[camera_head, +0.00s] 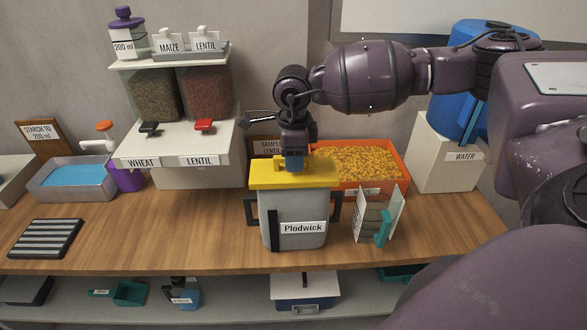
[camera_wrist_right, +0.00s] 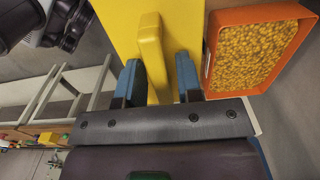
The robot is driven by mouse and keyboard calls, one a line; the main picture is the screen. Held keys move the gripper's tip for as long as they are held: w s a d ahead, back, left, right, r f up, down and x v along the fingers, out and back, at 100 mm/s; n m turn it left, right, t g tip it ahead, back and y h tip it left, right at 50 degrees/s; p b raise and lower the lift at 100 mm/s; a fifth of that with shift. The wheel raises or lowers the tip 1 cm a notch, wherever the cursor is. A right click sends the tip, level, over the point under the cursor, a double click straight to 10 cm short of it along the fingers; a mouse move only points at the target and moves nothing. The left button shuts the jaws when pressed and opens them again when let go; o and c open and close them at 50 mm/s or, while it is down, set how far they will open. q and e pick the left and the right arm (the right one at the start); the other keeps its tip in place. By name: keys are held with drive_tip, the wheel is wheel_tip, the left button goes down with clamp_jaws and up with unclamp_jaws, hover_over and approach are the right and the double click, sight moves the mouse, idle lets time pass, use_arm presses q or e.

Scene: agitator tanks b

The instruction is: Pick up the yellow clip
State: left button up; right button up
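A yellow lid-like piece (camera_head: 265,173) lies on top of a grey container (camera_head: 285,215) labelled Plodwick. It is the only yellow piece by my gripper; I see no separate clip. In the right wrist view, the yellow piece (camera_wrist_right: 115,22) has a raised yellow ridge (camera_wrist_right: 150,50). My right gripper (camera_head: 294,165) points down over the yellow piece. Its two blue fingers (camera_wrist_right: 156,78) are apart, one on each side of the ridge; a small gap shows by the right finger. Contact on the left is unclear. My left gripper is in neither view.
An orange tray of yellow grains (camera_head: 403,160) stands close behind and right. A clear-sided holder with a teal handle (camera_head: 383,228) stands to the right. The Wheat and Lentil dispenser (camera_head: 175,140) is at the left. Bare wooden counter (camera_head: 150,230) lies left of the container.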

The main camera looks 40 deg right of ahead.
clamp_jaws()
drive_tip(key=shift+r, duration=0.1)
